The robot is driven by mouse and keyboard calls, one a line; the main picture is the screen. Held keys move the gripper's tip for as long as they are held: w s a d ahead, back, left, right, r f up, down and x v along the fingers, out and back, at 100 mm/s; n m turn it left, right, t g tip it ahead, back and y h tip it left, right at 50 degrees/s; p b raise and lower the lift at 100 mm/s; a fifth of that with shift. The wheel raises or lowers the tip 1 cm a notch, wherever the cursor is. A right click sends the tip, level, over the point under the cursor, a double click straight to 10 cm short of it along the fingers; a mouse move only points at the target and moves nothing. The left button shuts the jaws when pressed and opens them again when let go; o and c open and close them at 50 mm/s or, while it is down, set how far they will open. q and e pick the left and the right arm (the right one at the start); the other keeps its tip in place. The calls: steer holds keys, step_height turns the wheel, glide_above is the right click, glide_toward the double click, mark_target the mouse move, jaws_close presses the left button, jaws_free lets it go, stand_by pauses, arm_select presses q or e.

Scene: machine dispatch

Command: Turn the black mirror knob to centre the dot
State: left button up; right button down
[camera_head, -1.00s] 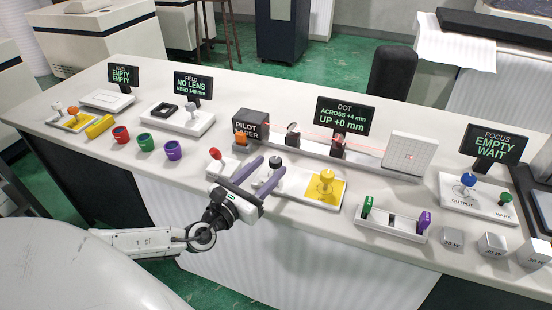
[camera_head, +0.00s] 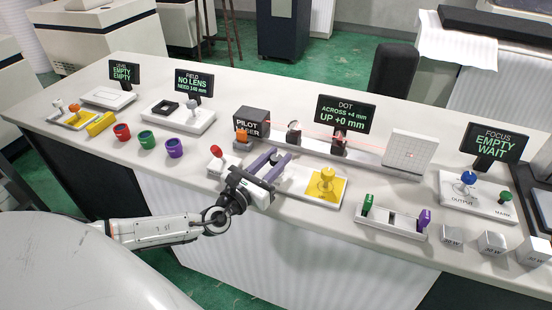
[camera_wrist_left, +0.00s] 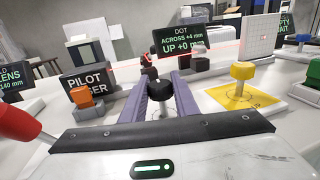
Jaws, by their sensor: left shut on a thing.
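The black mirror knob (camera_wrist_left: 160,92) sits between the two purple fingers of my left gripper (camera_wrist_left: 159,85) in the left wrist view. In the head view the left gripper (camera_head: 275,162) is shut on the black knob (camera_head: 275,158), reaching in over the white base from the front. The dot display (camera_head: 345,115) reads ACROSS +4 mm, UP +0 mm. A red beam runs from the pilot laser box (camera_head: 251,122) past the mirror mounts (camera_head: 293,132) to the white gridded target (camera_head: 410,153). My right gripper is not in view.
A red-topped knob (camera_head: 216,152) stands just left of the gripper. A yellow knob (camera_head: 327,180) on a yellow plate stands to its right. A holder with green and purple pieces (camera_head: 393,221) is further right. Red, green and purple rings (camera_head: 147,141) lie at left.

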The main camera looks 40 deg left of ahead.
arm_select(q)
steer(key=shift+y, duration=0.3)
steer(key=shift+d+n+y, duration=0.1)
steer(key=shift+n+y, duration=0.6)
steer(key=shift+y, duration=0.1)
steer(key=n+g+y, duration=0.1)
steer(key=n+y, duration=0.2)
steer(key=y, duration=0.1)
steer(key=shift+n+g+y, duration=1.5)
steer(key=shift+n+y, duration=0.1)
steer(key=shift+y, duration=0.8)
steer(key=o, duration=1.1)
steer(key=shift+c, duration=0.2)
